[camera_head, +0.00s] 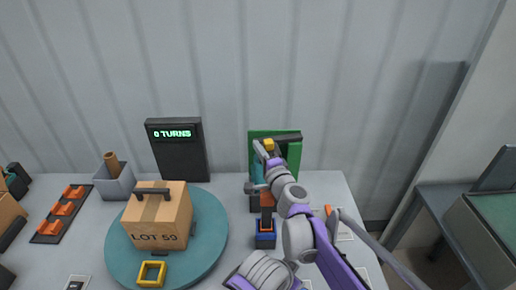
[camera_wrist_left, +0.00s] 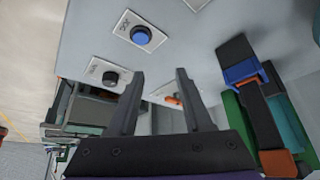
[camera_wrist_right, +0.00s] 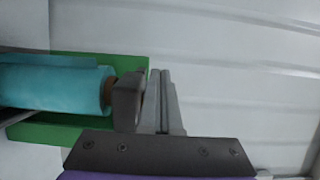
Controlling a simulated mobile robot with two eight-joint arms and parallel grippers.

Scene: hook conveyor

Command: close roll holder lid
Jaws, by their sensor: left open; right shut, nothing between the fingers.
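The roll holder is a green box, seen in the head view (camera_head: 259,137) and in the right wrist view (camera_wrist_right: 60,130), with a teal roll (camera_wrist_right: 50,88) lying in it. A dark bar (camera_head: 289,138) shows across the holder's top in the head view; I cannot tell if it is the lid. In the right wrist view, my right gripper (camera_wrist_right: 165,78) is shut and empty, close beside a dark grey piece (camera_wrist_right: 127,100) at the roll's end; contact is unclear. My right arm hides part of the holder in the head view. My left gripper (camera_wrist_left: 158,75) is open and empty.
A turntable (camera_head: 212,245) carries a cardboard box (camera_head: 157,230) and a yellow frame (camera_head: 152,273). A display (camera_head: 180,155) reads 0 TURNS. A dark lever unit with blue and orange parts (camera_head: 265,238) stands before the holder. The left wrist view shows a blue button (camera_wrist_left: 141,36) and a black knob (camera_wrist_left: 110,78).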

